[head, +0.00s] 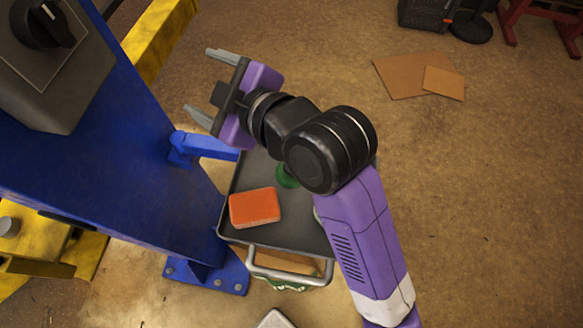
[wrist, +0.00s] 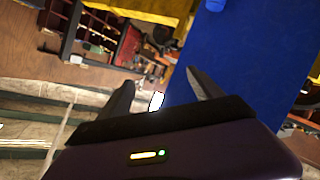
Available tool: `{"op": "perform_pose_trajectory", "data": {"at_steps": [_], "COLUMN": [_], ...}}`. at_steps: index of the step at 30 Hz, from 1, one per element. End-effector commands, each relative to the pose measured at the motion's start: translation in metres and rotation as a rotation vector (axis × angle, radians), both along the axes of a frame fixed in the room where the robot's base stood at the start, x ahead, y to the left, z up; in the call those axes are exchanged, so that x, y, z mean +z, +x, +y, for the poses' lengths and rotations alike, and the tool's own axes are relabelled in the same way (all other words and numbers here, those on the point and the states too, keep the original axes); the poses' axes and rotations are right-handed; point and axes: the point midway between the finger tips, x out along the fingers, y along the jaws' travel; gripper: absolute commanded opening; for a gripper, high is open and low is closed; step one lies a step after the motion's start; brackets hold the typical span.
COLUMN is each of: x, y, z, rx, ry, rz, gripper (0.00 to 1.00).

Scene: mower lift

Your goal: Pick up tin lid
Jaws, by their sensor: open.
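My gripper (head: 209,84) is open and empty, held in the air beside the blue post, its fingers pointing left in the head view. In the wrist view its two dark fingers (wrist: 160,82) are spread apart with nothing between them. An orange-red rounded rectangular piece (head: 255,207) lies on the dark tray top of a cart (head: 285,236), below and apart from my gripper. A green round thing (head: 287,176) also lies on the tray, partly hidden by my arm. I cannot tell for sure which of these is the tin lid.
A blue post (head: 120,135) with a blue lift arm (head: 205,145) stands left of the cart, a grey control box (head: 45,75) on it. Yellow beams (head: 155,40) lie behind.

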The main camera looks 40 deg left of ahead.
Motion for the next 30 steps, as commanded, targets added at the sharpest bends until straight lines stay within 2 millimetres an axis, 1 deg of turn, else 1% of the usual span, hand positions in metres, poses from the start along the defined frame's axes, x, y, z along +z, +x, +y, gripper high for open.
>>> {"op": "perform_pose_trajectory", "data": {"at_steps": [1, 2, 3, 5, 8, 11, 12, 15, 18, 21, 24, 26, 30], "x": [-0.007, -0.013, -0.022, -0.035, -0.056, -0.071, -0.075, -0.079, -0.077, -0.074, -0.073, -0.077, -0.091], "y": [-0.007, -0.013, -0.019, -0.024, -0.026, -0.017, -0.012, 0.004, 0.018, 0.028, 0.033, 0.034, 0.033], "z": [0.004, 0.005, 0.004, -0.001, -0.019, -0.046, -0.058, -0.087, -0.111, -0.127, -0.135, -0.137, -0.138], "rx": [0.078, 0.129, 0.195, 0.291, 0.452, 0.604, 0.660, 0.781, 0.871, 0.928, 0.956, 0.963, 0.965], "ry": [-0.079, -0.129, -0.196, -0.299, -0.479, -0.662, -0.732, -0.887, -1.007, -1.083, -1.120, -1.128, -1.128], "rz": [-0.076, -0.117, -0.173, -0.257, -0.389, -0.506, -0.546, -0.620, -0.663, -0.684, -0.692, -0.693, -0.691], "gripper": [0.75, 0.75, 0.75, 0.75, 0.75, 0.75, 0.75, 0.75, 0.75, 0.75, 0.75, 0.75, 0.75]}}
